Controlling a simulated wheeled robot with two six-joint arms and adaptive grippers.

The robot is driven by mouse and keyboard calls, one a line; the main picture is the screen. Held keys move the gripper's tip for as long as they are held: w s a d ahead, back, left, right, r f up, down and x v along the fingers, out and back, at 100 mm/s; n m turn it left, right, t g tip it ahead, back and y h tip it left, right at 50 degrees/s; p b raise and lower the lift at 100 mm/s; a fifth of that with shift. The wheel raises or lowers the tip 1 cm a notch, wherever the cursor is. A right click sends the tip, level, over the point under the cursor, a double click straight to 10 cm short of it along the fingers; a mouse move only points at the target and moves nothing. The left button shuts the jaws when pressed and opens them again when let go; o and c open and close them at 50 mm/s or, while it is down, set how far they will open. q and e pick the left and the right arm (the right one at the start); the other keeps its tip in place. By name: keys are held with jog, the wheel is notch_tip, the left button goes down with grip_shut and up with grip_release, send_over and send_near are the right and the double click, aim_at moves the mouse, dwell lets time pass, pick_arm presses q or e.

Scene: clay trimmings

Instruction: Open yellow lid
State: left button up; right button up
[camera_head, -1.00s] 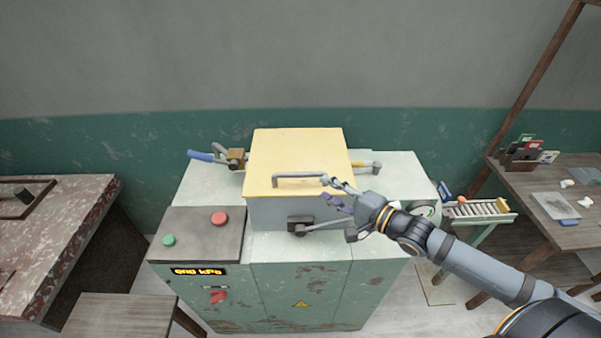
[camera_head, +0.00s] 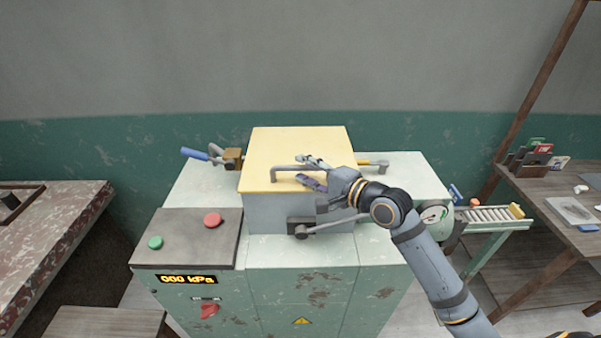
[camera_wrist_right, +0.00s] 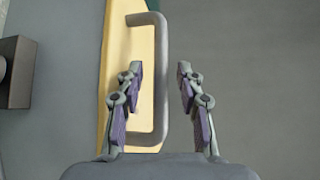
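The yellow lid (camera_head: 298,150) lies shut on top of a grey box (camera_head: 270,212) on the pale green machine. Its grey bar handle (camera_head: 292,169) runs along the lid's front edge. My right gripper (camera_head: 308,170) is at the right part of this handle. In the right wrist view, the handle (camera_wrist_right: 160,80) passes between the two open fingers of the gripper (camera_wrist_right: 160,82), nearer the left finger. No firm contact can be made out. The left gripper is not in view.
A latch with a lever (camera_head: 315,228) sits on the box front, just below my right gripper. A blue-handled lever (camera_head: 197,154) is left of the lid and a yellow-tipped one (camera_head: 374,163) right. Red (camera_head: 212,220) and green (camera_head: 155,242) buttons sit front left. A small conveyor (camera_head: 490,215) stands right.

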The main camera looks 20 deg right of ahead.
jog(key=shift+x, duration=1)
jog(key=shift+f, duration=0.1)
grip_shut()
